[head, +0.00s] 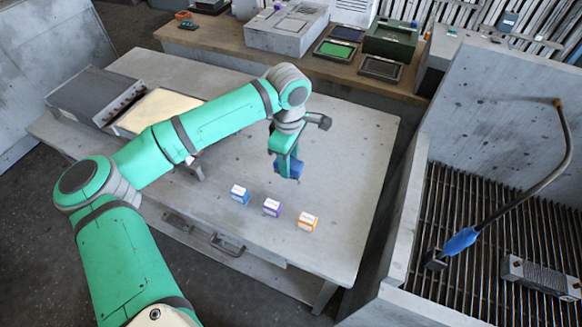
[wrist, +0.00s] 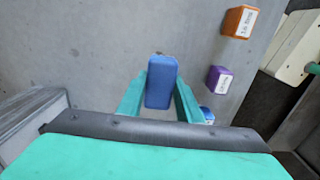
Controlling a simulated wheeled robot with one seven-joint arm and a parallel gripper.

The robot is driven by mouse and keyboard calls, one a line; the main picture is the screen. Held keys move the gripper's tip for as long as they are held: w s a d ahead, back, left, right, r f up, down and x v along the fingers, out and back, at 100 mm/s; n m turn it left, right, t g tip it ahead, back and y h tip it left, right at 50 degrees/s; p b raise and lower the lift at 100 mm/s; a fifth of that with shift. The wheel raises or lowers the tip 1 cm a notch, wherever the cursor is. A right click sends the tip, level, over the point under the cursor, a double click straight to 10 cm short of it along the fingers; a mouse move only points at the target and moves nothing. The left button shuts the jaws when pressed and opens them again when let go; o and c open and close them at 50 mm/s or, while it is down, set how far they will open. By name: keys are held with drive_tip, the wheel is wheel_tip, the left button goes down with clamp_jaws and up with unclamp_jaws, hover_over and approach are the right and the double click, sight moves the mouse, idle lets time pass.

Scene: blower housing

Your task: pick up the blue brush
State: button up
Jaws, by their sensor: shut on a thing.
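The blue brush (head: 292,169) shows as a plain blue block at the end of my gripper (head: 286,163), over the grey table (head: 352,150). In the wrist view the brush (wrist: 161,84) sits between the two green fingers of my gripper (wrist: 160,88), which are shut on its sides. No bristles can be made out. I cannot tell for sure whether its underside is clear of the table top.
A small blue box (head: 239,194), a purple box (head: 272,207) and an orange box (head: 308,222) stand in a row nearer the table's front. A walled grate (head: 470,205) lies at the right. The table's right part is clear.

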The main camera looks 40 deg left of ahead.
drive_tip(key=s+d+r, duration=0.1)
drive_tip(key=s+r, duration=0.7)
drive_tip(key=s, duration=0.4)
drive_tip(key=shift+s+r, duration=0.3)
drive_tip(key=shift+s+a, duration=0.1)
drive_tip(key=o, duration=0.4)
drive_tip(key=shift+s, duration=0.1)
drive_tip(key=shift+c, duration=0.6)
